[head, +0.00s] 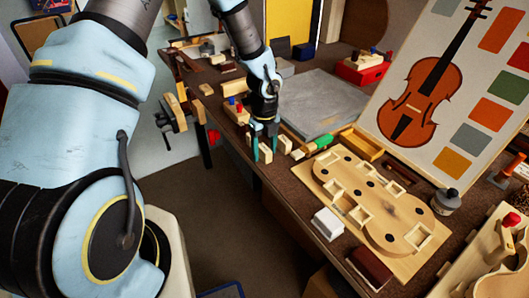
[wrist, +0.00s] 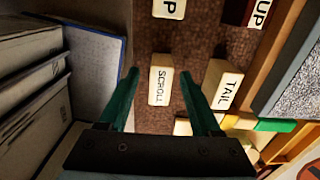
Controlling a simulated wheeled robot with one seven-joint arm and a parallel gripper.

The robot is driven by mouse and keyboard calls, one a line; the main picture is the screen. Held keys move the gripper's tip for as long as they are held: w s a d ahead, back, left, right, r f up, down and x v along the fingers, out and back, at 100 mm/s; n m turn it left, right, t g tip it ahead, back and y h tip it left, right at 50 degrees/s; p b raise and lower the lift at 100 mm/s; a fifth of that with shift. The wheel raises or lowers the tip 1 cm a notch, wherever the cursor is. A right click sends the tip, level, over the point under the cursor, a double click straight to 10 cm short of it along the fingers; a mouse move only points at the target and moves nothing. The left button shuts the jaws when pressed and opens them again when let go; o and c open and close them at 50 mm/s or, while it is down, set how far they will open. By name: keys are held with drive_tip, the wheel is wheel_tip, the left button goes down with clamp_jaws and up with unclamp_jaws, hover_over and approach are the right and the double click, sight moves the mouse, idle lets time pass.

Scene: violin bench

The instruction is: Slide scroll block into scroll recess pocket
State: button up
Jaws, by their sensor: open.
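The scroll block (wrist: 160,86) is a small cream block with SCROLL printed on it. It lies on the brown bench, between my gripper's fingers in the wrist view. My gripper (wrist: 158,75) has teal fingers, spread open with a visible gap on each side of the block. In the head view my gripper (head: 264,150) points down at the bench's front edge, and its fingers partly hide the block. The pale violin-shaped mould (head: 392,207) lies to the right with several cut-out pockets. I cannot tell which pocket is the scroll recess.
The TAIL block (wrist: 222,85) lies close right of my gripper. Another cream block (wrist: 169,8) and a dark red UP-lettered block (wrist: 248,10) lie beyond. A white block (head: 327,223) stands by the mould. A grey slab (head: 318,103) lies behind, and a violin picture board (head: 450,75) stands there.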

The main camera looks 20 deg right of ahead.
clamp_jaws()
idle(0.4)
